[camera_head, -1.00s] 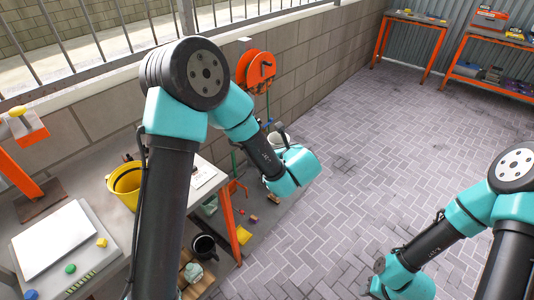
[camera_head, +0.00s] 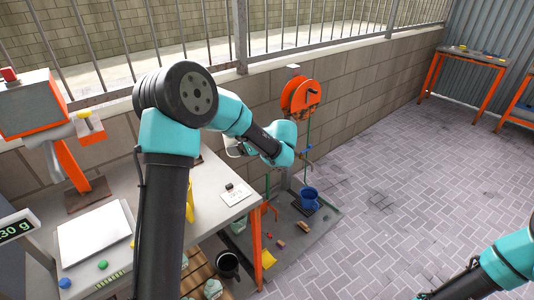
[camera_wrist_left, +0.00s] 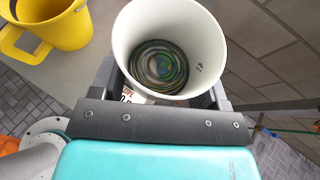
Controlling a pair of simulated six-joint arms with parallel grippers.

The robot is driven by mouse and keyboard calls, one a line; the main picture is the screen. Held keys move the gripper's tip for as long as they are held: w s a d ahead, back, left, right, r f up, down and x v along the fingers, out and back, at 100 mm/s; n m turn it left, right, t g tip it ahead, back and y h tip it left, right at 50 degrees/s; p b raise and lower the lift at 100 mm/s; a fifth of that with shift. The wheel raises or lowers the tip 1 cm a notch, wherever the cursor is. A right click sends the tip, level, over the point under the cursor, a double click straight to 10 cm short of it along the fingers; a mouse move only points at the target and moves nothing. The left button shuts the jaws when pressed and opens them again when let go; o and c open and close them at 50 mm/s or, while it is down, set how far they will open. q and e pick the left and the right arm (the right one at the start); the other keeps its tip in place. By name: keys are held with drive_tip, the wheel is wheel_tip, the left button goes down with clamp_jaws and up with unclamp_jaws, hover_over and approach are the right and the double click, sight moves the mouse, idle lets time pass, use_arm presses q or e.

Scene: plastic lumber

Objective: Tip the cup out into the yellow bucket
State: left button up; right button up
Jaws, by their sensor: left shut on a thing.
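My left gripper (camera_wrist_left: 163,82) is shut on a white cup (camera_wrist_left: 200,25), with one jaw on each side of it. In the left wrist view I look into the cup's mouth and see a dark, multicoloured swirled layer at its bottom. In the head view a piece of the cup (camera_head: 232,147) shows behind my left arm, above the table. The yellow bucket (camera_wrist_left: 62,28) stands to the left of the cup in the left wrist view, apart from it. In the head view only a sliver of the bucket (camera_head: 190,203) shows beside my arm. My right gripper is out of view.
A grey table (camera_head: 215,200) holds a scale (camera_head: 95,240) and a small card (camera_head: 236,195). An orange stand (camera_head: 75,165) rises behind the scale. A blue bucket (camera_head: 309,196) and a black bucket (camera_head: 228,264) are lower down. An orange hose reel (camera_head: 300,95) hangs on the wall.

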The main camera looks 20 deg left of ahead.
use_arm(q)
drive_tip(key=s+a+r+n+g+h, duration=0.2)
drive_tip(key=s+a+r+n+g, duration=0.1)
drive_tip(key=s+a+n+g, duration=0.4)
drive_tip(key=a, duration=0.3)
drive_tip(key=shift+s+a+g+h, duration=0.3)
drive_tip(key=shift+s+a, duration=0.1)
drive_tip(key=s+a+r+n+g+h, duration=0.1)
drive_tip(key=s+a+n+h, duration=0.1)
drive_tip(key=s, duration=0.1)
drive_tip(key=s+a+r+n+g+h, duration=0.1)
drive_tip(key=s+n+g+h, duration=0.1)
drive_tip(key=s, duration=0.1)
drive_tip(key=s+a+r+n+g+h, duration=0.1)
drive_tip(key=s+a+n+h, duration=0.1)
drive_tip(key=s+n, duration=0.1)
drive_tip(key=shift+a+r, duration=0.1)
drive_tip(key=shift+a, duration=0.25)
